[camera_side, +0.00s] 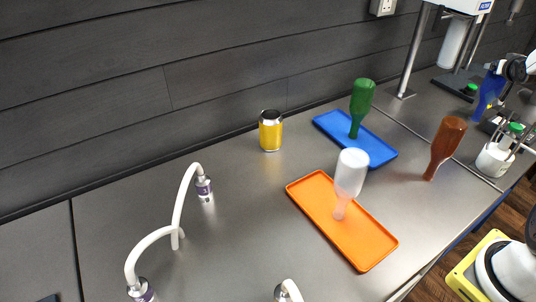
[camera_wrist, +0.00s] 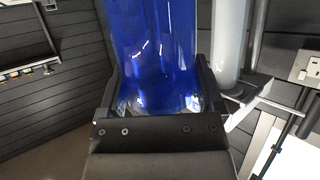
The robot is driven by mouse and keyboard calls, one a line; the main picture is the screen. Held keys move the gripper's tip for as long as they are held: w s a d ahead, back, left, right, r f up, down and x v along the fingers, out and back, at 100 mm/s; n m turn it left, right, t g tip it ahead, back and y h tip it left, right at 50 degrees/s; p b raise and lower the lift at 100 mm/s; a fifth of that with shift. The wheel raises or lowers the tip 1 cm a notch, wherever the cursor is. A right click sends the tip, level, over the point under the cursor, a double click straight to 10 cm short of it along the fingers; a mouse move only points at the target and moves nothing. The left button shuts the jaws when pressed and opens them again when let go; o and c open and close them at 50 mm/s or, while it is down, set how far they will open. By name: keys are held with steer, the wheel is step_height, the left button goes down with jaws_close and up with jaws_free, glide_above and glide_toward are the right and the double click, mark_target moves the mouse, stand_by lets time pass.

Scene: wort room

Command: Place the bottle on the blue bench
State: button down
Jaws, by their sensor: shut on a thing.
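My gripper (camera_side: 507,70) is at the far right of the side view, shut on a blue bottle (camera_side: 488,92). The bottle hangs there with its narrow end down, slightly tilted. In the wrist view the blue bottle (camera_wrist: 155,45) fills the space between the two jaws of my gripper (camera_wrist: 158,88); its far end is out of frame. A flat blue tray (camera_side: 378,151) lies on the grey bench at the middle right, well left of my gripper. A green bottle (camera_side: 361,100) stands neck down on it.
An orange tray (camera_side: 365,250) carries a frosted white bottle (camera_side: 350,172), neck down. A brown bottle (camera_side: 447,140) stands neck down on the bench. A yellow can (camera_side: 270,131), white tubing (camera_side: 180,205), a stand (camera_side: 413,55) and a white beaker (camera_side: 493,160) are around.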

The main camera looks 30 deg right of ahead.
steer(key=shift+w+d+f, duration=0.5)
steer(key=shift+d+f, duration=0.1)
steer(key=shift+f, duration=0.25)
steer(key=shift+w+d+f, duration=0.5)
steer(key=shift+d+f, duration=0.05)
steer(key=shift+f, duration=0.3)
steer(key=shift+w+d+f, duration=0.15)
steer(key=shift+f, duration=1.75)
jaws_free()
steer(key=shift+f, duration=0.15)
